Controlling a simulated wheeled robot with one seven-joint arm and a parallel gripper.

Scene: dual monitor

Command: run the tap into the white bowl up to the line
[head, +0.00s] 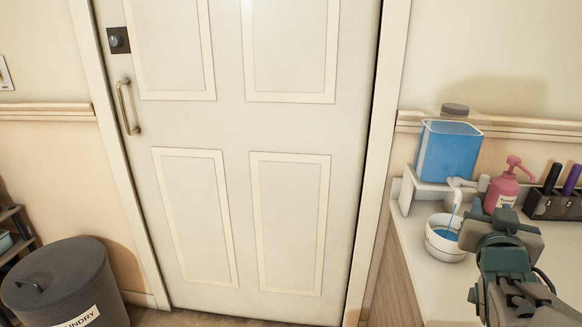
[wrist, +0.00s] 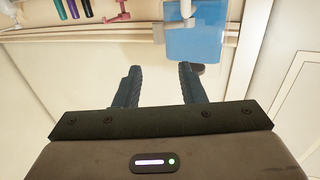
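The white bowl (head: 433,244) stands upright on the counter, with blue water (head: 446,234) inside. A thin blue stream (head: 452,212) falls into it from the white tap (head: 456,184) of a blue water tank (head: 447,152). I cannot make out the fill line. My gripper (wrist: 160,78) is open, its two fingers apart with nothing between them. In the head view my wrist is just right of the bowl, and the fingertips are mostly hidden. In the wrist view the tank (wrist: 200,35) and tap (wrist: 186,8) appear inverted, beyond the fingers.
A pink pump bottle (head: 503,190) and a dark holder with pens (head: 555,204) stand right of the tap, close to my arm. The tank rests on a white stand (head: 407,188). A closed door (head: 240,130) and a grey laundry bin (head: 65,280) are to the left.

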